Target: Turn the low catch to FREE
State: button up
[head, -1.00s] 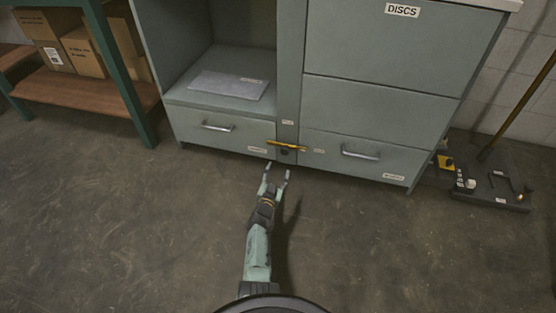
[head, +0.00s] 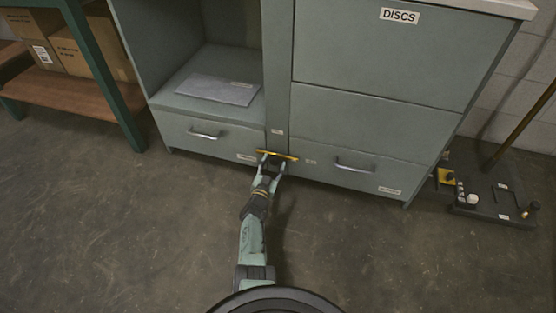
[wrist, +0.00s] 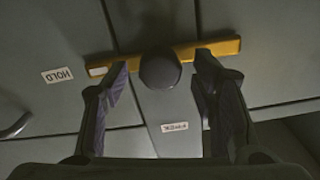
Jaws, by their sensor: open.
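The low catch is a yellow bar (head: 290,157) with a dark round knob (wrist: 160,68) at its middle, low on the post between two drawers. The bar lies nearly level across the post. In the wrist view, which is upside down, one bar end (wrist: 97,71) has a pale mark and points towards the HOLD label (wrist: 57,75). My gripper (head: 271,159) is open at the catch. In the wrist view its fingers (wrist: 162,82) stand on either side of the knob, with gaps to it, in front of the bar. I cannot tell whether they touch the bar.
Drawers with bar handles (head: 204,134) (head: 355,168) flank the post. A small label (wrist: 174,127) near the catch is unreadable. A grey sheet (head: 217,89) lies in the open bay. A black board with fittings (head: 492,199) is at the right. The floor in front is clear.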

jog(key=shift+w, duration=0.25)
jog(key=shift+c, duration=0.6)
grip_shut()
